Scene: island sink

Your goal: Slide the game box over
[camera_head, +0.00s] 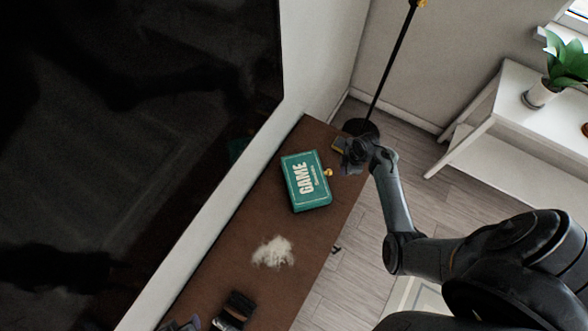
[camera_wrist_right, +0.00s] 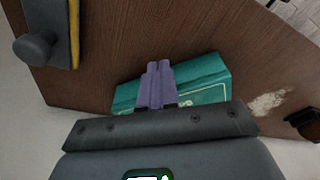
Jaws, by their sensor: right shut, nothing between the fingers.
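The game box (camera_head: 311,194) is a teal box with "GAME" in white on top. It lies flat on the brown wooden cabinet top, near the wall side. My right gripper (camera_head: 350,160) is over the far end of the cabinet, to the right of the box in the head view. In the right wrist view its purple fingers (camera_wrist_right: 157,82) are shut together and empty. They overlap the teal box (camera_wrist_right: 205,80) in that picture, and I cannot tell whether they touch it. The wrist body hides part of the box.
A pale fluffy tuft (camera_head: 273,252) and a dark object (camera_head: 236,309) lie nearer on the cabinet top (camera_head: 235,262). A large dark screen (camera_head: 130,130) is on the left. A dark knobbed object with a yellow edge (camera_wrist_right: 38,45) shows in the wrist view.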

